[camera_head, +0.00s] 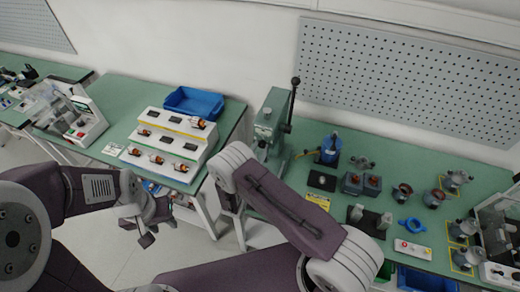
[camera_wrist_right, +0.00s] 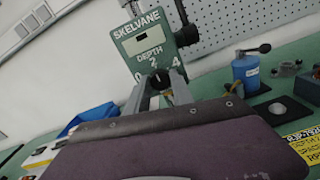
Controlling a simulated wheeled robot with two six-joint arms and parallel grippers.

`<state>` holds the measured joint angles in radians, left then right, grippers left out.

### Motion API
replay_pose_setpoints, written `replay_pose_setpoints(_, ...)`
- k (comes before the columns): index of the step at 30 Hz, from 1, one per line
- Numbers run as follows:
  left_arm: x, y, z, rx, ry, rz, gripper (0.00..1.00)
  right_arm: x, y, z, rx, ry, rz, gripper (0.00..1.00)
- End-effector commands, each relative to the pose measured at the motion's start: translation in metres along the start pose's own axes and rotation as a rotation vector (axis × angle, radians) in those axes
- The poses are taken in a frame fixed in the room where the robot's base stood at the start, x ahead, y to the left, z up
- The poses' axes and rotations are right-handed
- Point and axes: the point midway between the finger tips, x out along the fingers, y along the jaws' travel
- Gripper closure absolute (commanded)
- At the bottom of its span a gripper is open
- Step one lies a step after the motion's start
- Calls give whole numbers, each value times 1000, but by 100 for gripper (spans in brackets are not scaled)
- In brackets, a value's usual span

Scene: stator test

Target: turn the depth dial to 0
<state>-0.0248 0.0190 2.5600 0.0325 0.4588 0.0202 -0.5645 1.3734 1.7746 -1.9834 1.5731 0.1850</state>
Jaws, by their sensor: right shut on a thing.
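The green press (camera_head: 268,125) stands on the middle bench. In the right wrist view its face (camera_wrist_right: 148,38) reads SKELVANE and DEPTH, with 0, 2 and 4 on an arc from left to right. The black depth dial (camera_wrist_right: 159,79) sits below the 2. My right gripper (camera_wrist_right: 160,86) is shut on the dial, one grey finger on each side. The dial's exact pointer setting is too small to tell. In the head view my right arm hides that gripper and the dial. My left gripper (camera_head: 157,230) is open and empty, away from the benches, over the floor.
The press lever (camera_head: 292,100) rises at its right. A blue-topped device (camera_head: 330,148), a dark square pad (camera_head: 322,181) and several motor parts stand right of the press. A stepped white rack (camera_head: 172,140) and blue bin (camera_head: 194,102) occupy the left bench.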

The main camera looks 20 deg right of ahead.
Motion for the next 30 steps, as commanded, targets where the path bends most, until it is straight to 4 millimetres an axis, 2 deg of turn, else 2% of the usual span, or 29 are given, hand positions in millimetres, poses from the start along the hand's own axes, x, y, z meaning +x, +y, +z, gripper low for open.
replay_pose_setpoints(8,10,0,1,0,0,0,64,0,0,-2,-134,-1,0,100)
replay_pose_setpoints(30,36,-1,4,0,0,0,64,0,2,-1,-795,-2,-1,100)
